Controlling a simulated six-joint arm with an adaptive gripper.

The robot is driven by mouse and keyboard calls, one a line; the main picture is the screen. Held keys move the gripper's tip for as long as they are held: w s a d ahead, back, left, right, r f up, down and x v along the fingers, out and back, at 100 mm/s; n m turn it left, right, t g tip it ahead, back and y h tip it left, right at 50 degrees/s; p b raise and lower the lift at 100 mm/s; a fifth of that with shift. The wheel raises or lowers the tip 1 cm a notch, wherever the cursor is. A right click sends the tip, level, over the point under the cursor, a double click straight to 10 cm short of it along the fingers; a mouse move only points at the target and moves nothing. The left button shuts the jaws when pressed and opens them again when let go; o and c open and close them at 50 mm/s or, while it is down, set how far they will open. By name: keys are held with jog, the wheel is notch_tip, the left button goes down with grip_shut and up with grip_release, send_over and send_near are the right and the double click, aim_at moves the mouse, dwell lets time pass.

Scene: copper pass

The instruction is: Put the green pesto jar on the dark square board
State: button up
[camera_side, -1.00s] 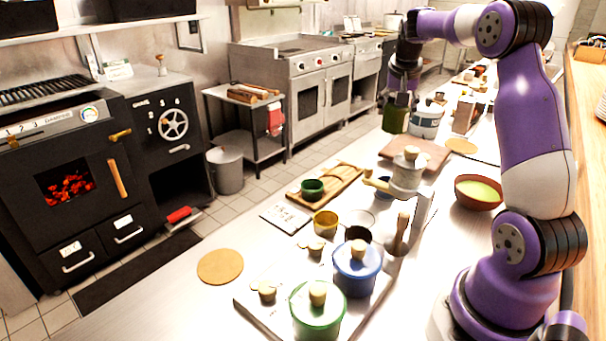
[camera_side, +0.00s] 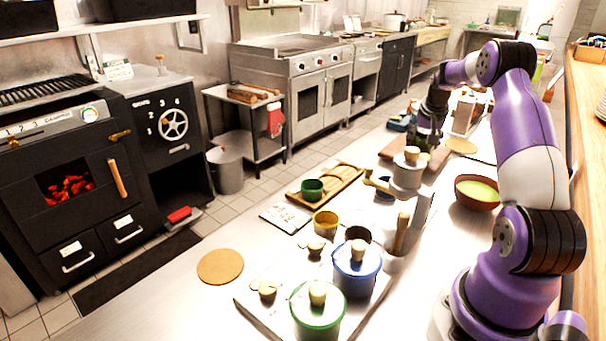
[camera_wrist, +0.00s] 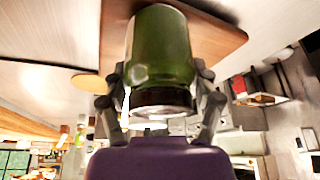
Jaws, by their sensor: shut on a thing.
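The green pesto jar (camera_wrist: 160,50) is between the fingers of my gripper (camera_wrist: 160,88) in the wrist view, with its dark lid end toward the wrist. In the side view my gripper (camera_side: 428,122) is low over the far part of the counter, pointing down, and the jar is dark and hard to make out. The reddish-brown square board (camera_side: 394,150) lies under the gripper there. The board (camera_wrist: 218,35) also shows behind the jar in the wrist view. I cannot tell whether the jar's base touches it.
A grey lidded pot on a stand (camera_side: 408,175) is in front of the board. A bowl of green soup (camera_side: 477,191) is to the right, and a round mat (camera_side: 461,146) lies just right of the board. Several pots and a wooden tray (camera_side: 345,180) fill the nearer counter.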

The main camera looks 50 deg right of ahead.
jog(key=o, duration=1.4)
jog(key=shift+f, duration=0.1)
jog(key=v, duration=1.2)
jog(key=w+a+r+n+t, duration=0.1)
jog(key=w+a+r+n, duration=0.1)
jog(key=a, duration=0.6)
jog(key=w+a+r+n+t, duration=0.1)
jog(key=w+a+r+n, duration=0.15)
jog(key=a, duration=0.55)
jog(key=s+a+f+n+y, duration=0.1)
jog(key=s+a+n, duration=0.1)
jog(key=a, duration=0.5)
jog(key=s+a+f+n+t+y, duration=0.1)
jog(key=s+a+n, duration=0.2)
jog(key=a, duration=0.4)
jog(key=s+a+f+n+y, duration=0.2)
jog(key=s+a+n, duration=0.1)
jog(key=a, duration=0.4)
jog(key=shift+s+a+f, duration=0.1)
jog(key=shift+s+a, duration=0.1)
jog(key=shift+a, duration=0.05)
